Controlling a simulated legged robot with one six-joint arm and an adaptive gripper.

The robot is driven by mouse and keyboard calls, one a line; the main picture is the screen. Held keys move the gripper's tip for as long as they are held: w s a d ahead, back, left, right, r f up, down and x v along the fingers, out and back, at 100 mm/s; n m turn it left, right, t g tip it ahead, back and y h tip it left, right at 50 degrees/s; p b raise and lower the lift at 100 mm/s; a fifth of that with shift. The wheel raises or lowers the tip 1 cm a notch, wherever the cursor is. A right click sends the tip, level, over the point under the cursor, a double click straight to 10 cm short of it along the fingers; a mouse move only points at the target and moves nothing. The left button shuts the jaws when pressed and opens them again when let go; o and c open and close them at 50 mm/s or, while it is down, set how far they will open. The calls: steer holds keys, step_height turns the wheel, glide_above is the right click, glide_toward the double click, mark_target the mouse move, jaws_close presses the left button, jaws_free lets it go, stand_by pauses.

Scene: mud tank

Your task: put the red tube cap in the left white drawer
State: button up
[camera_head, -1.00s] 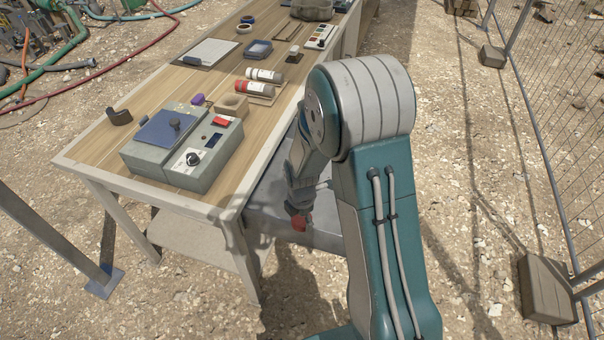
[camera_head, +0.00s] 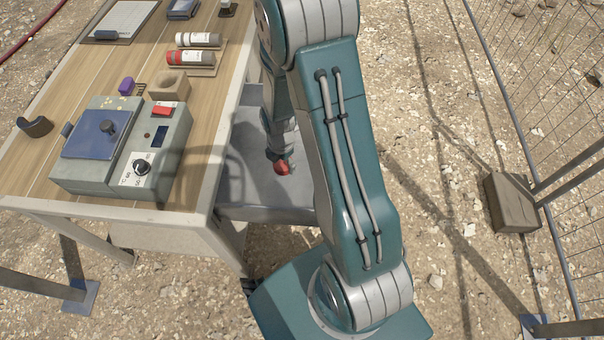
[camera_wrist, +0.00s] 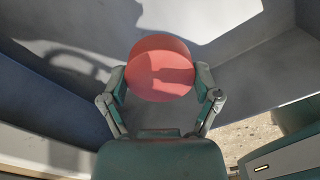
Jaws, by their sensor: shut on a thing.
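My gripper (camera_wrist: 161,84) is shut on the red tube cap (camera_wrist: 160,66), one finger on each side of its round body. In the head view, the cap (camera_head: 282,168) shows at the lower tip of my arm, and the fingers of my gripper (camera_head: 276,156) are small and partly hidden there. The cap is held over a pulled-out pale grey drawer (camera_head: 270,205) at the right side of the workbench. The wrist view shows the drawer's interior (camera_wrist: 225,78) beneath and around the cap. I cannot tell how high above the floor of the drawer the cap is.
The workbench (camera_head: 220,150) bears a grey device with a blue lid (camera_head: 95,135), two tubes on a rack (camera_head: 205,70), a wooden block (camera_head: 170,85) and a purple item (camera_head: 126,86). A wire fence (camera_head: 520,70) stands at the right, with gravel between.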

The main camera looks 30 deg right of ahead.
steer(key=d+f, duration=0.1)
steer(key=f, duration=0.1)
steer(key=s+d+f, duration=0.1)
steer(key=d, duration=0.1)
steer(key=s+d+f, duration=0.1)
steer(key=d+f, duration=0.1)
steer(key=shift+s+f, duration=0.2)
steer(key=shift+f, duration=0.1)
steer(key=shift+s+d+f, duration=0.1)
steer(key=shift+d+f, duration=0.15)
steer(key=shift+f, duration=0.8)
steer(key=shift+s+d+f, duration=0.1)
steer(key=shift+d+f, duration=0.1)
steer(key=shift+f, duration=0.8)
steer(key=o, duration=0.6)
steer(key=shift+f, duration=0.1)
